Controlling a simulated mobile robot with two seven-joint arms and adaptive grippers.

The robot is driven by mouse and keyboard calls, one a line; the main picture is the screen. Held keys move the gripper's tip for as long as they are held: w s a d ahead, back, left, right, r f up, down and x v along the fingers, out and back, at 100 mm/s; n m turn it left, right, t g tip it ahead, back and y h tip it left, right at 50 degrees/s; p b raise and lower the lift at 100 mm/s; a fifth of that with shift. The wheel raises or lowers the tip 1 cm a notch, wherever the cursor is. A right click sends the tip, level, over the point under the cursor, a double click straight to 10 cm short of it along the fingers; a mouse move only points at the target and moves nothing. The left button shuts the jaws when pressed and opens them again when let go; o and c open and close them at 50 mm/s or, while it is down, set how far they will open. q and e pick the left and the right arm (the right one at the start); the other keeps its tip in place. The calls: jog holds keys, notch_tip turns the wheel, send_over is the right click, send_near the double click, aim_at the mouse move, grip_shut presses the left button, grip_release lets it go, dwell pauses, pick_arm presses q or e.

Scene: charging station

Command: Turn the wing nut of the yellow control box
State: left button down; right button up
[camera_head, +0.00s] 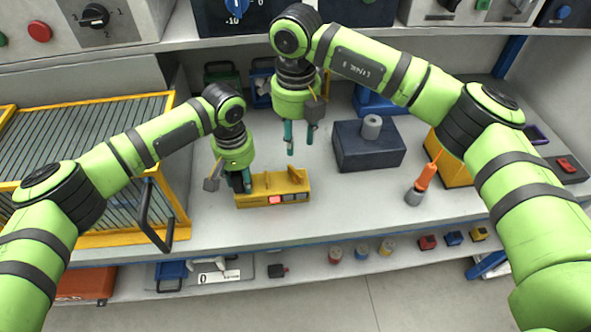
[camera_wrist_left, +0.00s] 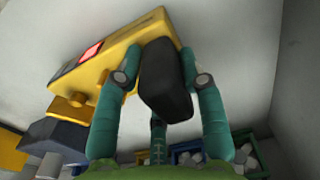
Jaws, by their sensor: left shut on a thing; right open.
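In the left wrist view the box (camera_wrist_left: 120,50) runs to the upper left. Its wing nut, a black block (camera_wrist_left: 165,80), is at the box's near end. My left gripper (camera_head: 241,181) is shut on the wing nut, with a teal finger on either side of it; in the head view the gripper mostly hides the nut. My right gripper (camera_head: 299,142) is open and empty above the bench, behind and right of the box.
A yellow-framed rack (camera_head: 90,120) with a dark handle stands at the left. A dark block with a grey cylinder (camera_head: 368,150) is right of centre. An orange-handled tool (camera_head: 424,180) stands further right. The bench in front of the dark block is clear.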

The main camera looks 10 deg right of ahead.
aim_at(296, 174)
notch_tip(296, 174, down, 12)
jog(key=n, duration=0.6)
jog(key=shift+s+r, duration=0.15)
jog(key=shift+r, duration=0.1)
grip_shut()
